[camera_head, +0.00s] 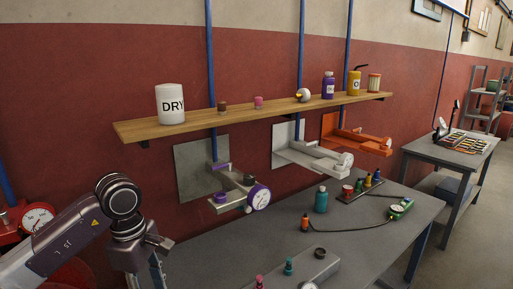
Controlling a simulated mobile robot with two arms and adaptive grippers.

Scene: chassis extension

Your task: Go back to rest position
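My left arm comes in from the lower left, with a grey link and a dark round joint. My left gripper (150,257) hangs at the lower left, below that joint and beside the near left end of the grey table (225,250). It is partly hidden by the wrist and seen at a poor angle, so I cannot tell whether its fingers are open or shut. I see no object held in it. My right arm and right gripper are not in view.
A wooden shelf (240,115) on the red wall holds a white DRY container (170,104) and several small items. Grey (320,155) and orange (355,139) fixtures are on the wall. A teal bottle (321,200) stands on the table. A red gauge (37,218) is far left.

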